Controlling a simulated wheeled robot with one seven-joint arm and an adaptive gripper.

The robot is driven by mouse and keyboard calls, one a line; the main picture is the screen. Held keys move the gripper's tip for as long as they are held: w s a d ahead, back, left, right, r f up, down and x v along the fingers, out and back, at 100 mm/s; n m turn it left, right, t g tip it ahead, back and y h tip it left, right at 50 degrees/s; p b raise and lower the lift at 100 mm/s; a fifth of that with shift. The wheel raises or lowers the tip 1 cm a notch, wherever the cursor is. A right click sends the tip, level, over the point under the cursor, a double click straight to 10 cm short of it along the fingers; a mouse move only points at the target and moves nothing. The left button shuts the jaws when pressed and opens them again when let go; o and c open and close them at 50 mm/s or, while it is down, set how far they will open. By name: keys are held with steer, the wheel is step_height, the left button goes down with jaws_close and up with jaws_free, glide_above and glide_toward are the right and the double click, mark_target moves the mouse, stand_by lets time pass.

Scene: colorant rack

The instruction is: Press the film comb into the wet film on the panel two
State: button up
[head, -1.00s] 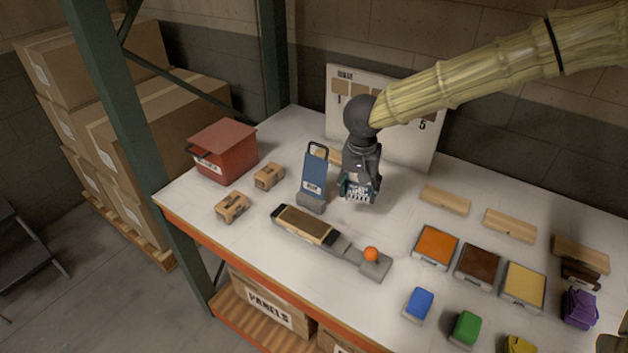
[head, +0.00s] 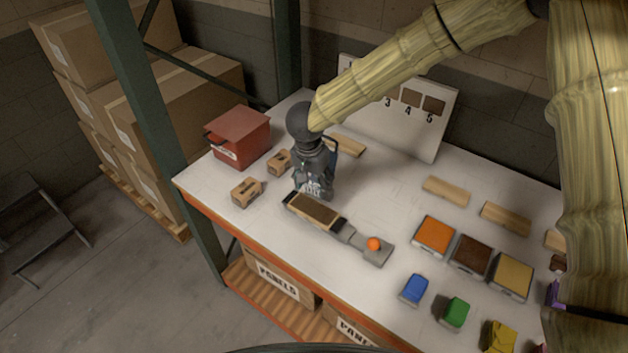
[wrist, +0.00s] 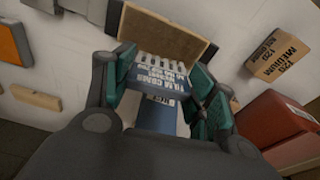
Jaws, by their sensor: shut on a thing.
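My gripper (head: 316,192) is shut on the film comb (wrist: 160,72), a blue piece with a printed white label and a row of pale teeth, held between teal finger pads in the wrist view. In the head view the comb is small and partly covered by the fingers. A brown-topped panel (head: 316,209) lies in a long grey holder with black ends; it also shows in the wrist view (wrist: 165,35), just beyond the comb's teeth. The gripper is beside the panel's far long edge. I cannot tell whether the comb touches it, nor read a number on the panel.
A blue upright piece (wrist: 156,117) stands close behind the gripper, mostly hidden in the head view. A red bin (head: 240,138) and two small blocks (head: 247,192) are left. An orange ball (head: 374,243) sits on the holder's right end. Coloured trays (head: 435,236) are further right.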

mark_target(313, 193)
steer(key=shift+f+b, duration=2.65)
steer(key=shift+f, duration=0.45)
steer(key=shift+s+f+p, duration=0.15)
steer(key=shift+f+p, duration=0.05)
steer(key=shift+p, duration=0.45)
stand_by(2.4)
steer(key=shift+r, duration=0.15)
step_height(313, 193, up, 5)
steer(key=p, duration=0.6)
steer(key=shift+r+p, duration=0.55)
steer(key=shift+r, duration=0.45)
